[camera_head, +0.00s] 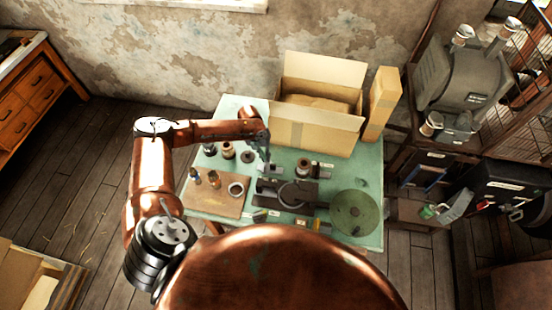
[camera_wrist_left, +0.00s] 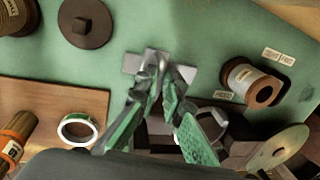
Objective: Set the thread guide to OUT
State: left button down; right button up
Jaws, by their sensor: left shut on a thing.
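My left gripper (camera_head: 264,158) reaches down over the green table, behind the dark press (camera_head: 298,194). In the left wrist view its fingertips (camera_wrist_left: 160,82) are shut on a small grey metal piece (camera_wrist_left: 152,60), which looks like the thread guide. The fingers hide much of this piece, so I cannot tell its setting. A plate-like part of it shows beyond the fingertips. In the left wrist view the press lies below and right of the fingers, partly hidden by them. My right gripper is not in view.
A spool (camera_wrist_left: 250,84) with small labels stands right of the gripper. A wooden board (camera_head: 216,194) holds a tape roll (camera_head: 236,190) and small bottles. An open cardboard box (camera_head: 315,125) stands at the back. A green disc (camera_head: 355,212) is at the front right.

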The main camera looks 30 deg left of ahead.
pick_arm(q)
jog(key=a, duration=0.2)
jog(key=shift+s+a, duration=0.3)
jog(key=shift+a, duration=0.1)
jog(key=c, duration=2)
grip_release()
jog(key=shift+c, duration=0.2)
jog(key=shift+r, duration=0.2)
notch_tip(320, 180, up, 11)
jog(key=a, duration=0.2)
jog(key=shift+s+r, duration=0.2)
jog(key=shift+s, duration=0.1)
jog(key=shift+a, duration=0.1)
